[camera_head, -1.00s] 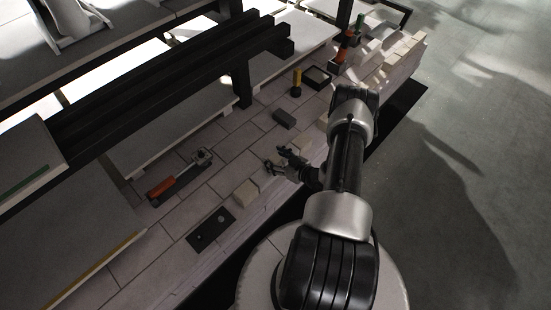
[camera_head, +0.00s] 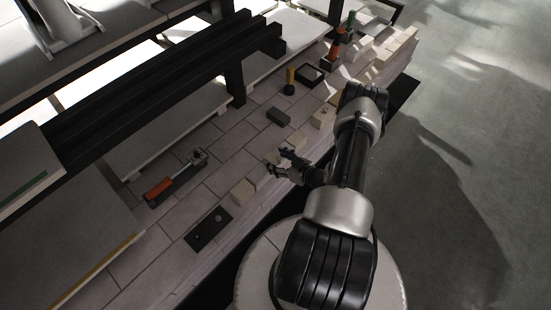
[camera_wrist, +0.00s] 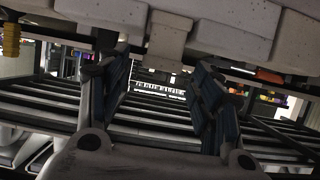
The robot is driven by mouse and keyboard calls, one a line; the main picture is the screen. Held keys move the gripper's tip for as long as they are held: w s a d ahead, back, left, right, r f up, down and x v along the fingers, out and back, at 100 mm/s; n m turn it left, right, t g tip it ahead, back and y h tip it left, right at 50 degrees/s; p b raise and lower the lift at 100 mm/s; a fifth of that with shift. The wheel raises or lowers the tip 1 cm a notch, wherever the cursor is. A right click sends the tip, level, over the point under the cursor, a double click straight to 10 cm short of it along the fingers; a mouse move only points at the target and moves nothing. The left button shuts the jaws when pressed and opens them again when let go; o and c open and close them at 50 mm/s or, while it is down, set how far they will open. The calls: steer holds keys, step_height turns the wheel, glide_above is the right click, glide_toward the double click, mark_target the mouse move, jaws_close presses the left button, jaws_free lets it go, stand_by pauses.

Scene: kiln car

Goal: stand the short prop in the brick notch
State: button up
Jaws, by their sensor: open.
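My gripper (camera_head: 276,162) is open over the brick deck, near its front edge. In the wrist view my gripper (camera_wrist: 160,65) shows two dark-blue-padded fingers with nothing held between them. A pale block (camera_wrist: 168,40) shows beyond the gap between the fingertips, apart from them; it may be the short prop. In the head view a cream block (camera_head: 272,157) is partly hidden by the fingers. Another cream block (camera_head: 242,191) lies to the lower left, and a pale brick (camera_head: 323,117) lies to the upper right. I cannot make out the notch clearly.
An orange-handled tool (camera_head: 172,184) and a black plate with holes (camera_head: 208,230) lie to the left. A dark block (camera_head: 278,117), a yellow post (camera_head: 290,80) and a black square tray (camera_head: 309,75) stand farther back. Dark beams (camera_head: 170,78) overhang the deck. Some bare deck lies between.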

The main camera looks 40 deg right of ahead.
steer(key=shift+p+v, duration=0.65)
steer(key=shift+v, duration=1.4)
steer(key=v, duration=1.2)
